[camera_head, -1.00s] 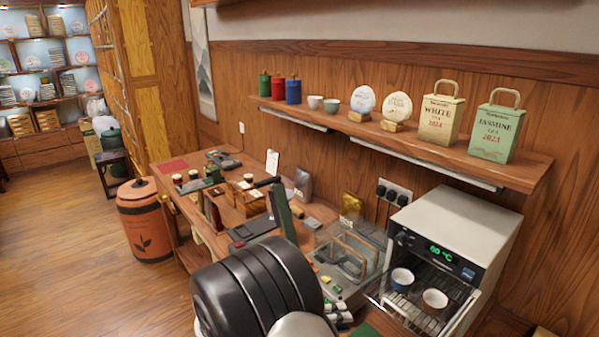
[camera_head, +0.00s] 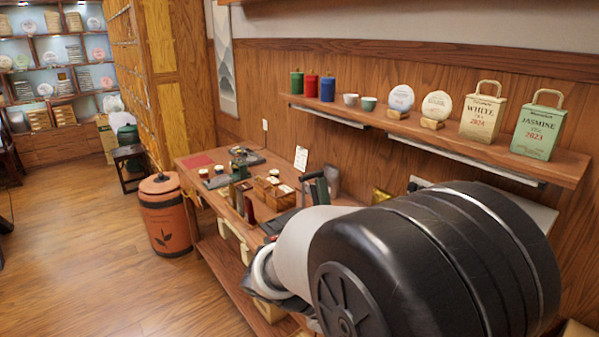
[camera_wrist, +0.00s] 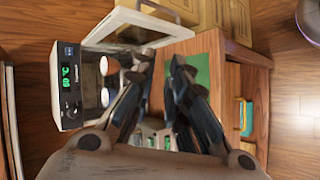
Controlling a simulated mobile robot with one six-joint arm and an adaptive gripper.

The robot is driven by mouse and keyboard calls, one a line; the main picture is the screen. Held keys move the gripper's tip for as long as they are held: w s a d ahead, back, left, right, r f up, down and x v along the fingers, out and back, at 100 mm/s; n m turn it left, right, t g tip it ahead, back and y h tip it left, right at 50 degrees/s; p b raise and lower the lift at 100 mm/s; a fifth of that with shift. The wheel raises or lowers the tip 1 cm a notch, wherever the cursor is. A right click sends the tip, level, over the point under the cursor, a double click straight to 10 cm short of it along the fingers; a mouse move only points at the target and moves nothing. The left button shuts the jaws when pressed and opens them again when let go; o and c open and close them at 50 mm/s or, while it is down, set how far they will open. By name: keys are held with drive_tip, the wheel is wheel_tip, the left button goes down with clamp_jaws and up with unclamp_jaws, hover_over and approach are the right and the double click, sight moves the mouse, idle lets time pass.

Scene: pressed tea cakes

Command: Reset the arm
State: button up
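My gripper (camera_wrist: 162,75) shows in the wrist view with its two dark fingers apart and nothing visible between them. It hangs over the bench, beside a green mat (camera_wrist: 203,72) and the white oven (camera_wrist: 68,95). In the head view my black and grey arm fills the lower right and hides the gripper and most of the oven.
A wall shelf (camera_head: 455,150) with canisters, tea cakes and bags is behind my arm. An orange bin (camera_head: 165,215) stands left of the bench (camera_head: 200,172).

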drive_tip(key=s+r+t+y, duration=0.2)
drive_tip(key=s+r+y, duration=0.1)
drive_tip(key=s+y, duration=0.2)
drive_tip(key=s+a+r+m+t+y, duration=0.1)
drive_tip(key=s+r+t+y, duration=0.2)
drive_tip(key=s+y, duration=0.3)
drive_tip(key=s, duration=0.4)
drive_tip(key=shift+a+r+m, duration=0.15)
drive_tip(key=shift+r+m, duration=0.1)
drive_tip(key=shift+m, duration=0.05)
